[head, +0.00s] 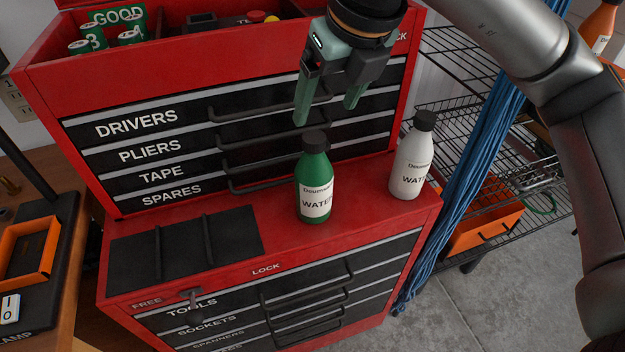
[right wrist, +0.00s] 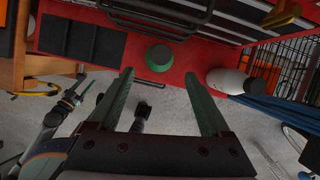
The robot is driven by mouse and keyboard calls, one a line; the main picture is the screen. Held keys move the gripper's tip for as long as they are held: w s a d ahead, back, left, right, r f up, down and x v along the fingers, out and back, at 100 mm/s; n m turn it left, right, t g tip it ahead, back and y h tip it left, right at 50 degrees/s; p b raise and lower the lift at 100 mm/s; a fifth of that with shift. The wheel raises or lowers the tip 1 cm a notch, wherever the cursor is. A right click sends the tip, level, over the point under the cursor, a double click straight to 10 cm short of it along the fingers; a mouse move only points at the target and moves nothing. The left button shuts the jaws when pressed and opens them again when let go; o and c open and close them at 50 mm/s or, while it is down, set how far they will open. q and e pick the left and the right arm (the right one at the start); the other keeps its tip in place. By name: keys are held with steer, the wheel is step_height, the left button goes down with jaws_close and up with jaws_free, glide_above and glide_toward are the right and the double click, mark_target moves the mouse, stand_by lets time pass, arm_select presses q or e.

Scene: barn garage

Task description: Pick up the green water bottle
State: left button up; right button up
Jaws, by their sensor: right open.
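The green water bottle (head: 314,185) stands upright on the red ledge of the tool chest, with a black cap and a cream label. My right gripper (head: 328,112) is open and empty, above and slightly behind the bottle's cap in the head view. In the right wrist view the bottle (right wrist: 159,58) shows from above, between and beyond the two green fingertips (right wrist: 158,76), apart from them. My left gripper (right wrist: 82,92) seems to show small at the left of the right wrist view; its jaw state is unclear. It is not in the head view.
A white water bottle (head: 409,168) stands to the right of the green one on the same ledge (head: 265,235). The chest's upper drawers (head: 150,125) rise behind. A black mat (head: 185,250) lies at left. A wire shelf (head: 470,120) and blue cords stand at right.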

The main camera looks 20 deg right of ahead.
mark_target(315, 137)
steer(key=x, duration=0.5)
steer(key=shift+f, duration=0.25)
steer(key=shift+p+x, duration=0.75)
steer(key=shift+x, duration=2)
steer(key=shift+w, duration=0.1)
jaws_close()
